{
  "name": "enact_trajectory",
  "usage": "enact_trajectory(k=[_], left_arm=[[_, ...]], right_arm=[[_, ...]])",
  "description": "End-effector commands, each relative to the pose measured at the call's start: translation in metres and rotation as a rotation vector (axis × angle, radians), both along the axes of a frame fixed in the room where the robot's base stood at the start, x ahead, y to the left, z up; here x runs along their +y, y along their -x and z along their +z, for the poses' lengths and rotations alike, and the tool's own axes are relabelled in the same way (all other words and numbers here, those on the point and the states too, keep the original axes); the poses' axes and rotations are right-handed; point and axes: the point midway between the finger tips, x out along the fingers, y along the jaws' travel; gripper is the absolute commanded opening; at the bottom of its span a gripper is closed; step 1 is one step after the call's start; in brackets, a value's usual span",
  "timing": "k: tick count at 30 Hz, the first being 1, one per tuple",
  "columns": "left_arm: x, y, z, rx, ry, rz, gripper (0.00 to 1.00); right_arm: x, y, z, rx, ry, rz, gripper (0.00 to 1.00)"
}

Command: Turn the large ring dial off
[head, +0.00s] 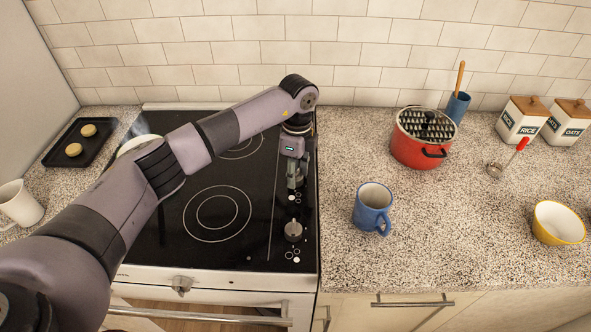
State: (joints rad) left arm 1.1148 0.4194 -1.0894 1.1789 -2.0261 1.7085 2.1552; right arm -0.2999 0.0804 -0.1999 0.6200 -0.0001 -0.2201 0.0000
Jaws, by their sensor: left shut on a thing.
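The black cooktop (160,240) has ring markings, with a larger double ring (217,213) at the front. Its control strip runs along the right edge. My left gripper (295,185) points down over this strip and is shut on a dial, which the fingers mostly hide. A second, grey dial (293,231) stands free on the strip, nearer the front, apart from the gripper. Small white marks lie beside the dials. Which dial is the large ring's, and how the held dial is turned, I cannot tell. My right gripper is not in view.
My left arm crosses the cooktop and hides part of it. Right of the cooktop, a blue mug (373,207) and a red pot (421,150) stand on the speckled counter (450,240). A black tray (72,160) and a white mug (20,204) are at left.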

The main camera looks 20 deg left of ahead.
Motion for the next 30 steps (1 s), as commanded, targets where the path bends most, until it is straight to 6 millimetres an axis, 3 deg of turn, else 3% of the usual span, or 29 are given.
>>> enact_trajectory(k=[15,30], left_arm=[[0.001,-0.001,0.003,-0.004,0.001,0.416,0.07],[0.002,-0.001,0.002,-0.005,0.001,0.551,0.07]], right_arm=[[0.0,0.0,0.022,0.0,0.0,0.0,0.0],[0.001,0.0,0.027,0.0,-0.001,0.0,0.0]])
